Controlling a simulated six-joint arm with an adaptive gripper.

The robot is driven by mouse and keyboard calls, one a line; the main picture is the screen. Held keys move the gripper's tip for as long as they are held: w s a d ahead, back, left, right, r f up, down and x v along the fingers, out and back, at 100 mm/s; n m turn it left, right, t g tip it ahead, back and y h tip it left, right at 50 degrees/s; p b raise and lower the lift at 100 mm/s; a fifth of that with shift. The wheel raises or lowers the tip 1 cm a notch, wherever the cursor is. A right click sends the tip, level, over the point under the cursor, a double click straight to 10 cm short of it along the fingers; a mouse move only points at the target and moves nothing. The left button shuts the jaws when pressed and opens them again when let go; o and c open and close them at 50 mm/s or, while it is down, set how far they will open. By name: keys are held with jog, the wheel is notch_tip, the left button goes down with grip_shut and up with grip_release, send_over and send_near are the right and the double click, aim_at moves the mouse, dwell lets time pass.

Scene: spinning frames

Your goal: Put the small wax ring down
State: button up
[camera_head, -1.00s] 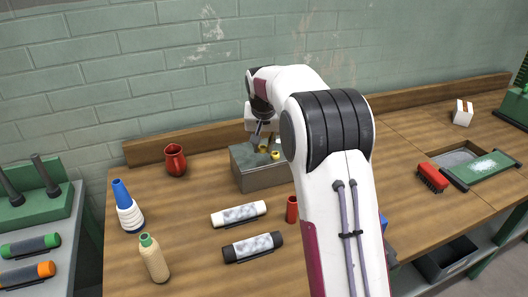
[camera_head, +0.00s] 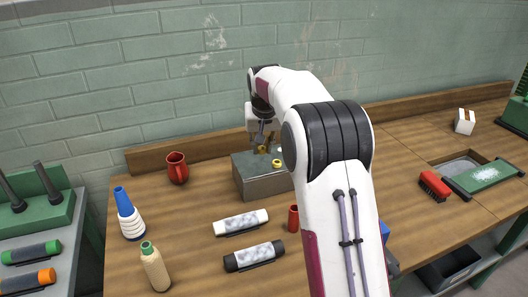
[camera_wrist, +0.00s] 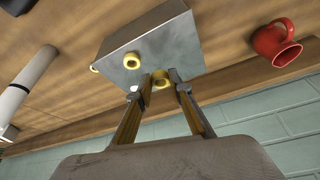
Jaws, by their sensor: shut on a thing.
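My gripper (camera_head: 262,147) is over the grey metal block (camera_head: 264,186), fingers pointing down. In the wrist view my gripper (camera_wrist: 161,78) is shut on a small yellow wax ring (camera_wrist: 160,79), held between the fingertips close to the block (camera_wrist: 165,45). Whether the ring touches the block, I cannot tell. A second yellow ring (camera_wrist: 131,61) is on the block beside the held one; it also shows in the head view (camera_head: 277,163). Another yellow ring-like piece (camera_wrist: 95,68) shows at the block's edge.
A red mug (camera_head: 177,169) stands left of the block. A blue-and-white cone (camera_head: 130,215) and a bottle (camera_head: 154,266) stand left. The wall is behind.

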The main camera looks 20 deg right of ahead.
aim_at(262, 164)
jog(key=shift+f, duration=2.15)
jog(key=shift+f, duration=0.2)
jog(key=o, duration=0.4)
jog(key=shift+r, duration=0.1)
jog(key=shift+v, duration=3.15)
jog(key=shift+s+a+r, duration=0.1)
jog(key=shift+s+r, duration=0.1)
jog(key=shift+r, duration=0.45)
